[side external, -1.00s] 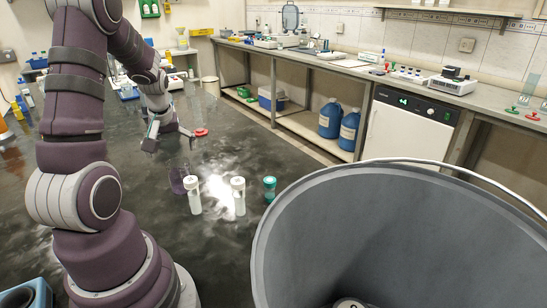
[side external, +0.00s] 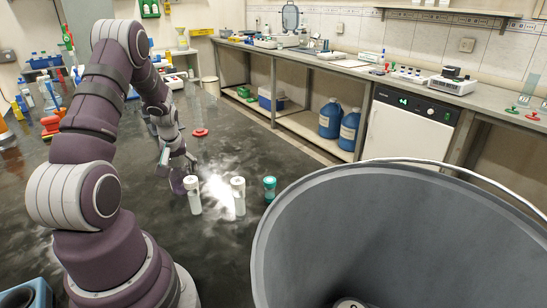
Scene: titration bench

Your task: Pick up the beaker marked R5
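A purple-tinted see-through beaker (side external: 178,184) stands on the dark bench, just left of the nearest white capped bottle. No marking on it can be read at this size. My gripper (side external: 177,169) points down right at the top of the beaker. Its fingers are apart, one on the left and one on the right of the beaker's upper part. The gripper hides much of the rim, and I cannot tell whether the fingers touch the glass.
Two white capped bottles (side external: 194,195) (side external: 238,196) and a green-capped vial (side external: 269,190) stand to the right of the beaker. A red ring-shaped object (side external: 200,132) lies behind. A large grey bin (side external: 400,225) fills the front right. Glassware and a red object (side external: 50,125) stand at left.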

